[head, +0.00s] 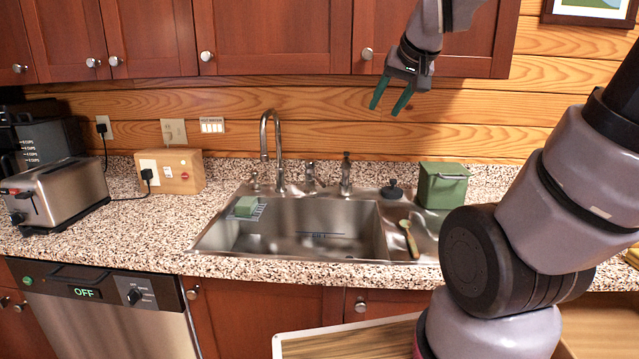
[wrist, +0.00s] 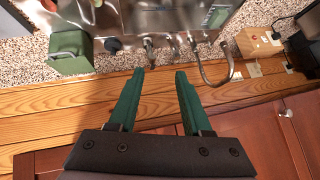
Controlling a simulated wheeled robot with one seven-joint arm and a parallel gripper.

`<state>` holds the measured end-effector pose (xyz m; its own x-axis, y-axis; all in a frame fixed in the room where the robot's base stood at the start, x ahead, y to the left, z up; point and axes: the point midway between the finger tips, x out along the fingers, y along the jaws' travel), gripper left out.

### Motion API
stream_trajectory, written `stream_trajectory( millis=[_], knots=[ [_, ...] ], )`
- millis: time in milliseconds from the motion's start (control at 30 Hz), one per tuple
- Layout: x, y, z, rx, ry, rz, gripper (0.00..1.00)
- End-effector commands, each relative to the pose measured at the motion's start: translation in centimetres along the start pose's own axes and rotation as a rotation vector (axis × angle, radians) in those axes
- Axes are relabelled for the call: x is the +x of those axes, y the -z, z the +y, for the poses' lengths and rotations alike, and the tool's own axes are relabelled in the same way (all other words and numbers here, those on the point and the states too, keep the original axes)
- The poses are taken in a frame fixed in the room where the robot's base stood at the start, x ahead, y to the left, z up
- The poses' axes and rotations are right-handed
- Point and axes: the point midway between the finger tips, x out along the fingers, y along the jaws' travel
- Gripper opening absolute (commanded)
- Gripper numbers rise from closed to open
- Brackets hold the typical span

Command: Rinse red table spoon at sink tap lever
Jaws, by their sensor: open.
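No red table spoon can be made out for certain. A spoon-like utensil with an olive-green end (head: 409,238) lies at the right edge of the sink (head: 315,233). The curved tap (head: 264,140) stands behind the basin. A small metal fitting that looks like its lever (head: 310,177) is just right of it; which fitting is the lever is not fully clear. My gripper (head: 387,110) is open and empty, high above the back right of the sink, under the cabinets. In the wrist view, my green fingertips (wrist: 160,75) are apart, with the tap (wrist: 215,78) beyond them to the right.
A green box (head: 442,187) and a black stopper (head: 392,190) stand right of the basin. A green sponge (head: 246,206) sits at the basin's left. A toaster (head: 55,195) and a wooden socket box (head: 172,172) are on the left counter. Red cabinets (head: 275,38) hang above.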

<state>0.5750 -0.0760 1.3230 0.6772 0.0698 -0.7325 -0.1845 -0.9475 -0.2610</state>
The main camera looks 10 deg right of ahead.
Motion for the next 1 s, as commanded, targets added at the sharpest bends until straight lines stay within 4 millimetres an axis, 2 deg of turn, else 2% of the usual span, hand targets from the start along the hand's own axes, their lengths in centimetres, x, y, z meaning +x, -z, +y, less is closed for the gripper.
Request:
stream_trajectory(
  millis=[33,200,400,500,633,767,900,1000],
  knots=[
    [2.5,1.6,0.0,-0.027,-0.011,0.023,0.49],
    [9.8,6.5,-0.2,-0.125,-0.023,0.148,0.49],
    [18.6,10.2,-0.5,-0.24,-0.011,0.29,0.49],
    [23.0,11.0,-0.6,-0.294,0.005,0.359,0.49],
    [28.5,11.0,-0.8,-0.362,0.032,0.448,0.49],
    [33.6,9.8,-0.9,-0.426,0.067,0.535,0.49],
    [38.4,7.2,-0.8,-0.49,0.11,0.628,0.49],
    [41.2,4.7,-0.8,-0.53,0.143,0.69,0.49]
  ],
)
